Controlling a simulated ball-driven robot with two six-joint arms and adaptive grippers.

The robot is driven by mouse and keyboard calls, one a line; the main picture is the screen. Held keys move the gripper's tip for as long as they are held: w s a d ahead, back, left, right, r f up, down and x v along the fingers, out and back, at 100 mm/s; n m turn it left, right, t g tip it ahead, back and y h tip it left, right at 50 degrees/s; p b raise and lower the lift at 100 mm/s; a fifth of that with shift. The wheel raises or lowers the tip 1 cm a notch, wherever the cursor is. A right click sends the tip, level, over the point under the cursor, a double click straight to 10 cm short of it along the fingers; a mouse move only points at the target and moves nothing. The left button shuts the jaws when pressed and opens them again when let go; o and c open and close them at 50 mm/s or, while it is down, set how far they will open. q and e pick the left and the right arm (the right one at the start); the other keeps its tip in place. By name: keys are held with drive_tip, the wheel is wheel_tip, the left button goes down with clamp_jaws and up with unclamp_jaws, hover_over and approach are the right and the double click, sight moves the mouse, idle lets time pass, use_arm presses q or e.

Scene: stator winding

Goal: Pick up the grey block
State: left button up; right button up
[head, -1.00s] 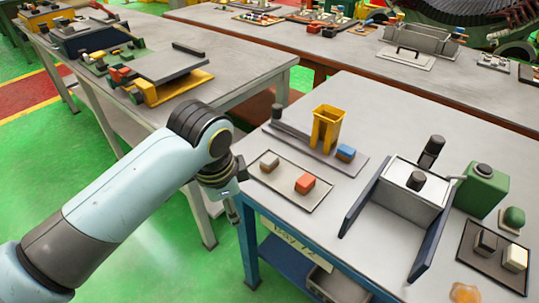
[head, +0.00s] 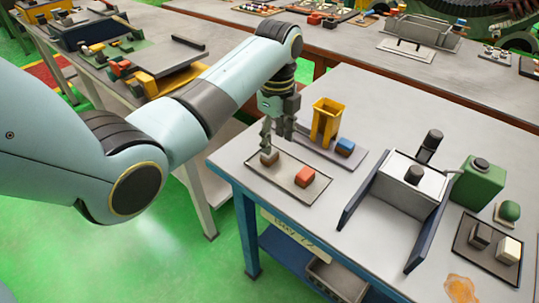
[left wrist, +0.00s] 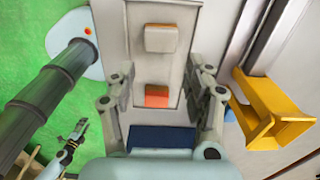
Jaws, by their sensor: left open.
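The grey block (head: 269,158) is small and beige-grey and lies at the left end of a flat tray (head: 300,190). It also shows near the top of the left wrist view (left wrist: 161,38). My left gripper (head: 277,140) points down just above the grey block, fingers apart with nothing between them. In the left wrist view its fingers (left wrist: 160,84) stand wide on both sides of the tray. In that view, what appears to be my right gripper (left wrist: 74,143) shows small at the lower left; its jaws are unclear.
An orange-red block (head: 305,177) shares the tray. A white fixture with dark blue side plates (head: 405,190) stands to the right. A dark tray (head: 487,262) holds dark grey and white blocks.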

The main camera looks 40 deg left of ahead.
sight(272, 154)
use_arm(q)
drive_tip(key=f, duration=0.4)
drive_tip(key=a+f, duration=0.1)
drive_tip(key=f, duration=0.1)
drive_tip(key=shift+c, duration=0.4)
drive_tip(key=c, duration=0.8)
drive_tip(key=shift+r, duration=0.1)
drive_tip(key=shift+c, duration=0.3)
